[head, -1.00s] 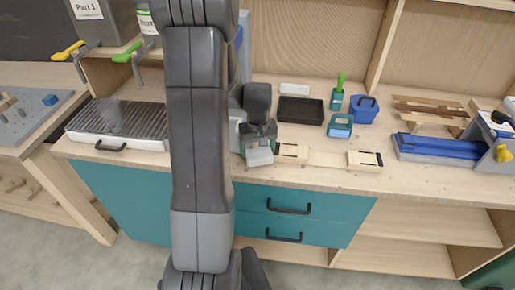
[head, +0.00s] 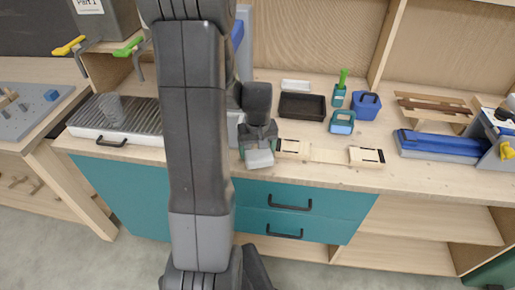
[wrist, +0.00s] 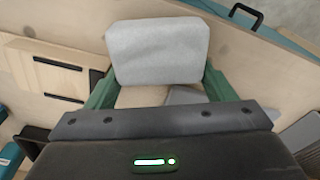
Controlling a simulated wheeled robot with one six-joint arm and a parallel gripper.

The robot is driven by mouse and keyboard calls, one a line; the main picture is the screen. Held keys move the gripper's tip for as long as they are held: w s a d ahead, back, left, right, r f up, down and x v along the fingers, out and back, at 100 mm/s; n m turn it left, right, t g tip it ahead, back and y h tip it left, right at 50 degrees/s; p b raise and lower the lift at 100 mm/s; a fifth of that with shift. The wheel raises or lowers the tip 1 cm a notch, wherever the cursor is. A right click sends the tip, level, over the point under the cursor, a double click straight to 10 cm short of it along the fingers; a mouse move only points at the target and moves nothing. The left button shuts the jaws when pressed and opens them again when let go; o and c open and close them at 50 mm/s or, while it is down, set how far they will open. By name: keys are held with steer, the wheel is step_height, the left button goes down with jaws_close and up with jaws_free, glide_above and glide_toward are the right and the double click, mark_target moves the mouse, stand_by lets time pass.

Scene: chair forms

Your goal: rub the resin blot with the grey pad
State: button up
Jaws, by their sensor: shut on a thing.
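The grey pad (wrist: 158,50) is a pale, rounded block held between the green fingers of my gripper (wrist: 160,88). In the head view the pad (head: 260,159) shows below my dark gripper (head: 258,142), near the bench's front edge. The gripper is shut on the pad. I cannot tell whether the pad touches the bench top. I cannot make out the resin blot in either view; the pad and gripper hide part of the bench. Right of the pad are pale wooden blocks (head: 366,156) with dark slots and a lighter strip (head: 327,155) between them.
Behind stand a black tray (head: 302,107), a small white block (head: 296,86), a green-handled brush (head: 340,90), a blue bin (head: 365,106) and a teal box (head: 342,122). A blue clamp fixture (head: 440,146) lies right. A ribbed tray (head: 120,121) is left. Teal drawers (head: 290,212) are below.

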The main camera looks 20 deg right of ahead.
steer(key=shift+r+p, duration=1.75)
steer(key=shift+r, duration=1)
steer(key=shift+r, duration=0.1)
steer(key=shift+r+p, duration=1.05)
steer(key=shift+r, duration=0.45)
steer(key=shift+f, duration=0.15)
